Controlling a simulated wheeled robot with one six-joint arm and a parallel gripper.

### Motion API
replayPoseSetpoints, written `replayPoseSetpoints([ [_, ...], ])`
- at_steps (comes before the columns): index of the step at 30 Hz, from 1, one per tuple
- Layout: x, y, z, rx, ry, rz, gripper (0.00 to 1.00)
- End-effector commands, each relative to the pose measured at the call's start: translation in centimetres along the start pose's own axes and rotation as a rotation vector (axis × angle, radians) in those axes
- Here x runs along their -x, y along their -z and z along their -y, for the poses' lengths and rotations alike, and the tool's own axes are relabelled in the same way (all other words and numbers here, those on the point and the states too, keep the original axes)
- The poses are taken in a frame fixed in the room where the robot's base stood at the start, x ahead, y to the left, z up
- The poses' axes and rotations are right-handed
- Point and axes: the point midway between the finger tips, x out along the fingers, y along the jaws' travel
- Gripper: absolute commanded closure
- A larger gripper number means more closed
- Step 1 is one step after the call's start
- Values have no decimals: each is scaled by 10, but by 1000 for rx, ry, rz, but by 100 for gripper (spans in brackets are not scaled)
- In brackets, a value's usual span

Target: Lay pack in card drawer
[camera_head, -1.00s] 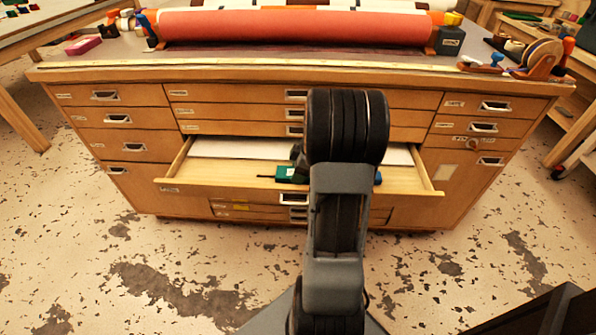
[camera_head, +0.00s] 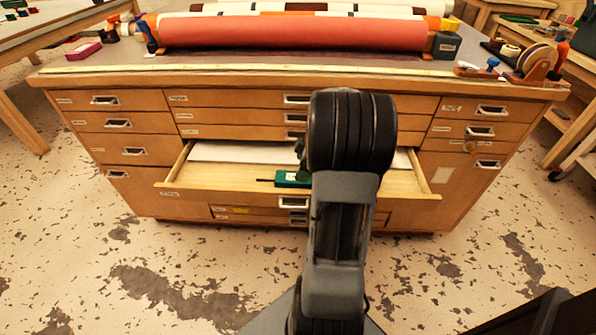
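The wide middle drawer (camera_head: 420,185) of the wooden cabinet is pulled open, with white sheets (camera_head: 235,153) lying toward its back. Its label is too small to read. A small green block (camera_head: 291,180), which may be the pack, shows at the drawer's front, just left of my arm; its right part is hidden. I cannot tell whether it rests on the drawer floor or is held. My arm reaches over the drawer and covers its middle. Only a dark bit of my wrist or gripper (camera_head: 300,149) shows beside the arm; the fingers are hidden.
The other drawers are shut. On the cabinet top lie a red roll (camera_head: 295,32), a dark grey box (camera_head: 446,45), a magenta box (camera_head: 84,49) and a tape dispenser (camera_head: 537,62). Speckled floor in front is clear. Tables stand at both sides.

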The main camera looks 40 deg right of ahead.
Motion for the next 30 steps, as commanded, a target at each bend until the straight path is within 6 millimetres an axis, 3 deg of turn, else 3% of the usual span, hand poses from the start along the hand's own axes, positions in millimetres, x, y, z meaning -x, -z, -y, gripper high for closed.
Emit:
replayPoseSetpoints([
  [3, 26, 1, 0, -1, -3, 0, 15],
  [9, 56, 0, 0, 0, -1, 1, 15],
  [17, 72, 0, 0, -2, 1, 1, 15],
  [20, 72, 10, 6, -20, 4, 14, 15],
  [23, 68, 36, 25, -83, 8, 53, 15],
  [27, 57, 82, 74, -236, -17, 135, 15],
  [30, 50, 106, 114, -360, -64, 179, 15],
])
